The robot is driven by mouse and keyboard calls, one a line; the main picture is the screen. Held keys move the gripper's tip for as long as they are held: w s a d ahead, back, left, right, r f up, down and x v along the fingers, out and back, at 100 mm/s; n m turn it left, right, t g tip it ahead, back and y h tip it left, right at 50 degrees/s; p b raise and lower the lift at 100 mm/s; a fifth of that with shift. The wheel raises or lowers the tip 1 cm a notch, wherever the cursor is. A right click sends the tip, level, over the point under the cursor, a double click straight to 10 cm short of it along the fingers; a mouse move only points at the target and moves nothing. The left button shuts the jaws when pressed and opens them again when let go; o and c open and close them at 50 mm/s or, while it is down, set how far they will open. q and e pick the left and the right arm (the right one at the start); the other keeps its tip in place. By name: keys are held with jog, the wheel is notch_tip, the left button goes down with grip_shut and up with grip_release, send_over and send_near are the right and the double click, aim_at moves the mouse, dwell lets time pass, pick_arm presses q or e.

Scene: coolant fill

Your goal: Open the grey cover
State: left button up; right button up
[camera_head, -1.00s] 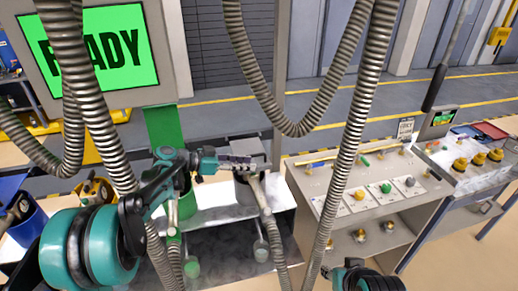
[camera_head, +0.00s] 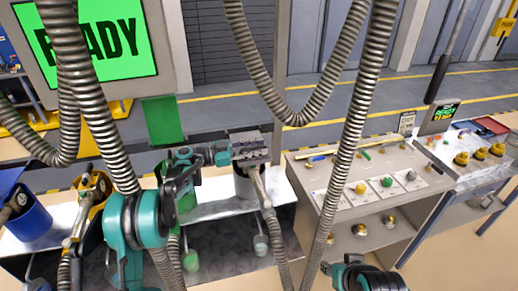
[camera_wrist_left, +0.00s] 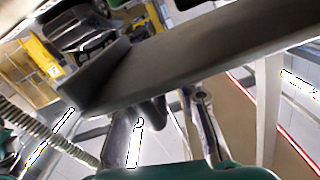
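The grey container (camera_head: 245,186) stands right of the green container (camera_head: 187,198) on the bench in the head view. The grey cover (camera_head: 249,144) is at its top, with my left gripper (camera_head: 236,152) against it from the left. The cover looks raised, but its exact tilt is unclear. In the left wrist view a broad dark grey plate (camera_wrist_left: 190,62), which looks like the cover, crosses close to the camera. My left fingertips are mostly hidden, so their opening is unclear. My right gripper (camera_head: 352,270) is at the bottom of the head view, away from the containers.
Ribbed hoses hang across the head view, and one nozzle hose (camera_head: 268,208) runs by the grey container. A blue container (camera_head: 28,212) and a yellow one (camera_head: 92,190) stand at left. A control console (camera_head: 330,175) with knobs stands at right. The screen (camera_head: 95,38) reads READY.

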pick_arm(q)
jog(key=shift+w+d, duration=0.1)
jog(key=shift+d, duration=0.2)
grip_shut()
